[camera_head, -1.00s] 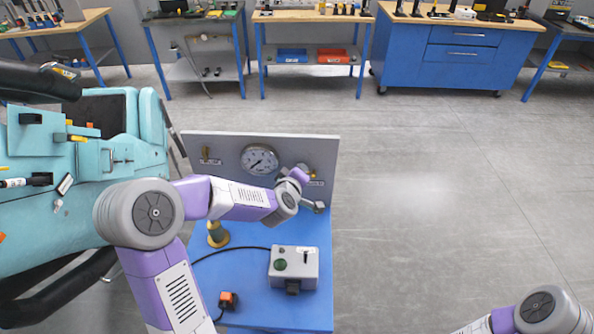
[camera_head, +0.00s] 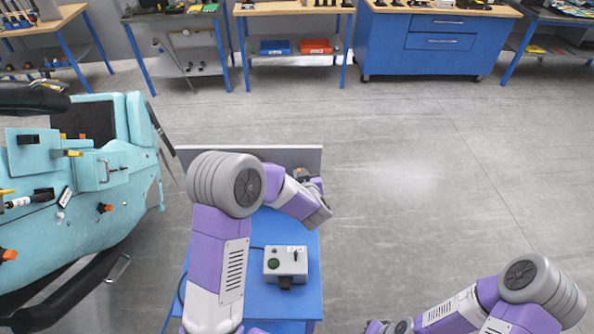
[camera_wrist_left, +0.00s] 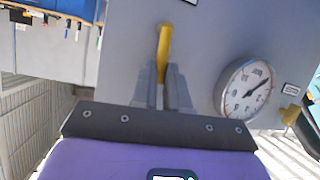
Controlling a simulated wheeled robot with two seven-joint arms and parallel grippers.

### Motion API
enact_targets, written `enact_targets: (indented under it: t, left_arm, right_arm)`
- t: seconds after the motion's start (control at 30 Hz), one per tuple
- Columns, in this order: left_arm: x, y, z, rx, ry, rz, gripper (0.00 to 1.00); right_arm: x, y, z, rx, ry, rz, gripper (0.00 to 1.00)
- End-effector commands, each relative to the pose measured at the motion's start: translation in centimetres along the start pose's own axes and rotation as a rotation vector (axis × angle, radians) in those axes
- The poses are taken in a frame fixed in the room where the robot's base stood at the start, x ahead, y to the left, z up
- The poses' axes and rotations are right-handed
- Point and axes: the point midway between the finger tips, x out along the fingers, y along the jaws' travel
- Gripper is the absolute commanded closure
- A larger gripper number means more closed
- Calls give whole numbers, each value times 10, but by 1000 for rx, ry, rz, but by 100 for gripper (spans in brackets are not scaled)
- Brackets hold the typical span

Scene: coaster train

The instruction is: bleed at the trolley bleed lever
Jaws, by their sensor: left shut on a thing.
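A yellow lever (camera_wrist_left: 164,42) stands out from the grey panel in the left wrist view. My left gripper (camera_wrist_left: 164,82) is shut on it, with one grey finger on each side. A round white gauge (camera_wrist_left: 246,90) sits beside it on the panel. A second yellow fitting (camera_wrist_left: 291,115) shows beyond the gauge. In the head view, my left gripper (camera_head: 308,178) is at the right end of the trolley panel (camera_head: 250,153), and my arm hides the gauge and levers. My right gripper (camera_head: 376,327) is only partly in view at the bottom edge, and its fingers are unclear.
The blue trolley top (camera_head: 268,226) carries a grey control box (camera_head: 286,262) with a green button. A turquoise coaster car (camera_head: 85,215) stands at the left. Workbenches and a blue cabinet (camera_head: 420,45) line the back. The floor at the right is clear.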

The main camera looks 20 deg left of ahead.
Motion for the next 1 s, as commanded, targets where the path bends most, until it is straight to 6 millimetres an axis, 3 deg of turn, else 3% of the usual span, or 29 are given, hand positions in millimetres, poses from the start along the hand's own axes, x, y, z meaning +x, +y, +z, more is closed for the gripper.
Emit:
enact_targets:
  t: [0.77, 0.8, 0.93, 1.0]
  left_arm:
    - [0, 6, 2, 92, 20, -37, 100]
    - [0, 5, 2, 92, 20, -37, 81]
    - [0, 5, 2, 91, 19, -37, 61]
    - [0, 5, 2, 90, 19, -37, 60]
  right_arm:
    - [-10, -4, 0, 0, 0, 0, 100]
    - [-10, -4, 0, 0, 0, 0, 100]
    - [-10, -4, 0, 0, 0, 0, 100]
    - [-10, -4, 0, 0, 0, 0, 100]
